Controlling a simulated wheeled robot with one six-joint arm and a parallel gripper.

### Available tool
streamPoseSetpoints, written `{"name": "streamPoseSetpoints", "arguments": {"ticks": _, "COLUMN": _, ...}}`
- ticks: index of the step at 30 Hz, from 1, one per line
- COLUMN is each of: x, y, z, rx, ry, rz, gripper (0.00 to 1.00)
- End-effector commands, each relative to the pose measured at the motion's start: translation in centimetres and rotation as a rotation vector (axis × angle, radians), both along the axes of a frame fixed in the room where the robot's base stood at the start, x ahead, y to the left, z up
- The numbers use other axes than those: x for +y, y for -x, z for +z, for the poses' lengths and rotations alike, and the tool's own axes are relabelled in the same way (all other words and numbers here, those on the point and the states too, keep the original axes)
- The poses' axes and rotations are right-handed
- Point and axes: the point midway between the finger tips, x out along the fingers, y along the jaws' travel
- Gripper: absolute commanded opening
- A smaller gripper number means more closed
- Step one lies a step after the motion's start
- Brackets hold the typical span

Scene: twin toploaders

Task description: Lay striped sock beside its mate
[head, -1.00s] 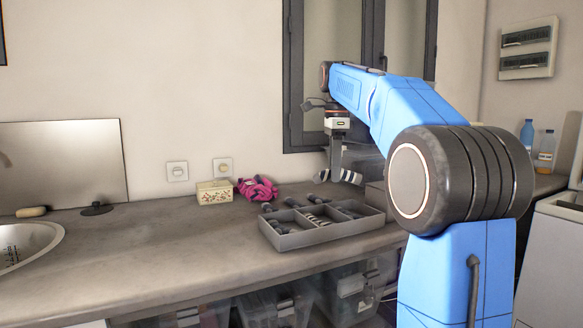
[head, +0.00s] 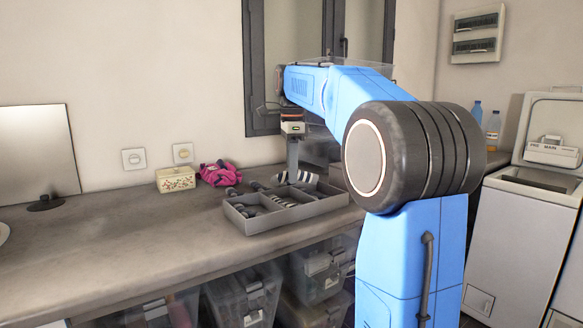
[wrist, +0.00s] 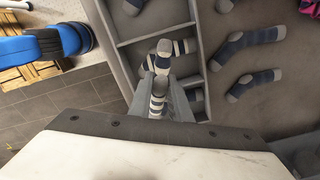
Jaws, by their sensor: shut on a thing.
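My gripper (head: 292,172) is shut on a striped grey, white and dark sock (head: 308,178), above the back part of the grey divided tray (head: 250,228). The sock hangs out on both sides of the fingers. In the wrist view, my gripper (wrist: 160,84) pinches the striped sock (wrist: 157,104) over a tray compartment. Another striped sock, its mate (head: 283,202), lies in the tray's middle compartment. In the wrist view it is largely hidden behind the fingers and the held sock. I cannot tell whether the held sock touches the tray.
Dark blue and grey socks (wrist: 255,85) lie loose on the counter beside the tray; others lie in its compartments. A pink cloth (head: 220,173) and a floral box (head: 176,179) stand behind. Toploaders (head: 520,235) stand at right.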

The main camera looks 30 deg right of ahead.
Motion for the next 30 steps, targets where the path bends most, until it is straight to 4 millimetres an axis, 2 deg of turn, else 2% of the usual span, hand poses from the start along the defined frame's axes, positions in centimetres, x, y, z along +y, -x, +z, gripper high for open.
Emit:
{"name": "streamPoseSetpoints", "arguments": {"ticks": 6, "x": 0.0, "y": 0.0, "z": 0.0, "rx": 0.0, "ry": 0.0, "rz": 0.0, "gripper": 0.0}}
{"name": "streamPoseSetpoints", "arguments": {"ticks": 7, "x": 0.0, "y": 0.0, "z": 0.0, "rx": 0.0, "ry": 0.0, "rz": 0.0, "gripper": 0.22}}
{"name": "streamPoseSetpoints", "arguments": {"ticks": 9, "x": 0.0, "y": 0.0, "z": 0.0, "rx": 0.0, "ry": 0.0, "rz": 0.0, "gripper": 0.39}}
{"name": "streamPoseSetpoints", "arguments": {"ticks": 20, "x": 0.0, "y": 0.0, "z": 0.3, "rx": 0.0, "ry": 0.0, "rz": 0.0, "gripper": 0.39}}
{"name": "streamPoseSetpoints", "arguments": {"ticks": 26, "x": 0.0, "y": -0.1, "z": 2.6, "rx": -0.002, "ry": 0.001, "rz": 0.0, "gripper": 0.39}}
{"name": "streamPoseSetpoints", "arguments": {"ticks": 30, "x": 0.0, "y": -0.1, "z": 5.3, "rx": -0.002, "ry": 0.001, "rz": 0.0, "gripper": 0.39}}
